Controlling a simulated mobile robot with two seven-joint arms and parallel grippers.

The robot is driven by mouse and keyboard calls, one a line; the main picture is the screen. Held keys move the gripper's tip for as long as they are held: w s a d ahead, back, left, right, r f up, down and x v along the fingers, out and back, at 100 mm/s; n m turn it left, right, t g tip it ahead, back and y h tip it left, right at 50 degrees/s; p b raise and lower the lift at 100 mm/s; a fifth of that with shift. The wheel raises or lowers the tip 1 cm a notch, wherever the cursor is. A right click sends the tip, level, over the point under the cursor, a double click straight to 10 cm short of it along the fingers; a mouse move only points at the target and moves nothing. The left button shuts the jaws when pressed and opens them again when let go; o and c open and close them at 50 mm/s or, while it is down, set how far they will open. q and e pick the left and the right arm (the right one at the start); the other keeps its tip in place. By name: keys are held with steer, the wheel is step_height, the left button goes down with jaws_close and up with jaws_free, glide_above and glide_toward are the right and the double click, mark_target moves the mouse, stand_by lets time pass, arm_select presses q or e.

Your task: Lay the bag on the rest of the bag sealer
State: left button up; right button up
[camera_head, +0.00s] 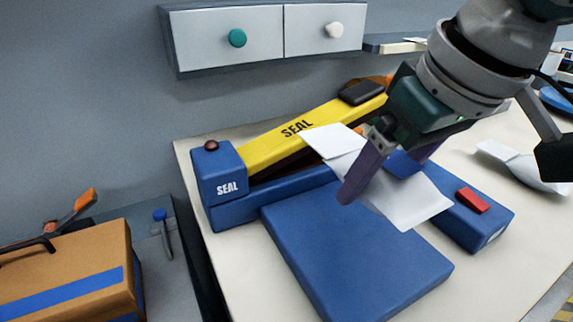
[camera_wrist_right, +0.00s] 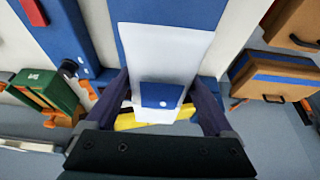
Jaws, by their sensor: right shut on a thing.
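Whether the bag touches the rest cannot be told. In the right wrist view, the bag (camera_wrist_right: 165,50) lies between the fingers, with a blue patch near the grip and the blue rest (camera_wrist_right: 178,12) behind it. My left gripper is not in view.
A red switch (camera_head: 471,199) sits on the sealer's right end. Another white bag (camera_head: 520,166) lies on the pale table (camera_head: 500,260) at right. A brown box (camera_head: 70,275) with a blue stripe stands lower left. Drawers (camera_head: 262,38) hang on the wall above.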

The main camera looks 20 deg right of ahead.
mark_target(420, 181)
step_height(420, 181, down, 8)
steer(key=shift+f+b, duration=0.15)
steer(key=shift+b, duration=0.7)
steer(key=shift+f, duration=0.1)
steer(key=o, duration=1.3)
steer(key=p+v, duration=0.3)
steer(key=v, duration=0.8)
steer(key=shift+a+r, duration=0.1)
steer(key=shift+r, duration=0.2)
steer(key=shift+s+r, duration=0.1)
steer(key=shift+r, duration=0.05)
steer(key=s+a+f+n+y, duration=0.2)
steer(key=s+a+f, duration=0.15)
steer(key=a, duration=0.35)
steer(key=s+d+f, duration=0.1)
steer(key=s+f, duration=0.1)
steer(key=s+d+f+h, duration=0.1)
steer(key=s+f, duration=0.1)
steer(key=s, duration=0.1)
steer(key=s+d+f+m+g+h, duration=0.1)
steer(key=s+f, duration=0.1)
steer(key=s, duration=0.1)
steer(key=shift+d, duration=0.3)
